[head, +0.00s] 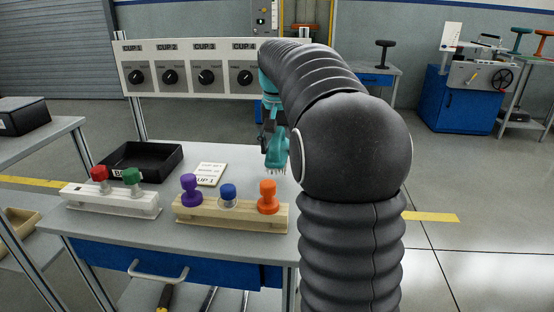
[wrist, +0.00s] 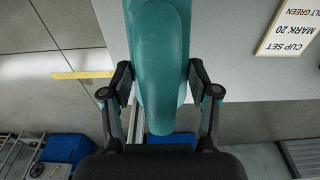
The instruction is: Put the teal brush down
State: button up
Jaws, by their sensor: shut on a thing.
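The teal brush (head: 277,147) hangs in my gripper (head: 270,122) above the grey workbench in the head view, to the left of my arm. Its bristles point down and are clear of the bench top. In the wrist view the brush (wrist: 160,60) runs between the two fingers of my gripper (wrist: 160,90), which are shut on it. My arm hides part of the bench behind and to the right of the brush.
The workbench (head: 120,225) carries a wooden rack (head: 240,222) with purple, blue and orange stamps. A white rack (head: 130,207) with red and green stamps, a black tray (head: 172,161) and a card (head: 210,173) stand left. A dial panel (head: 190,50) stands behind.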

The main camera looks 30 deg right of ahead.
jog(key=shift+f+b, duration=0.3)
jog(key=shift+f, duration=1.7)
jog(key=o, duration=1.1)
jog(key=shift+f, duration=0.1)
jog(key=r, duration=0.4)
jog(key=r+p, duration=0.1)
jog(key=r, duration=0.3)
jog(key=s+r+p, duration=0.1)
jog(key=r, duration=0.3)
jog(key=shift+s+a+r, duration=0.1)
jog(key=shift+a, duration=0.3)
jog(key=shift+a, duration=0.1)
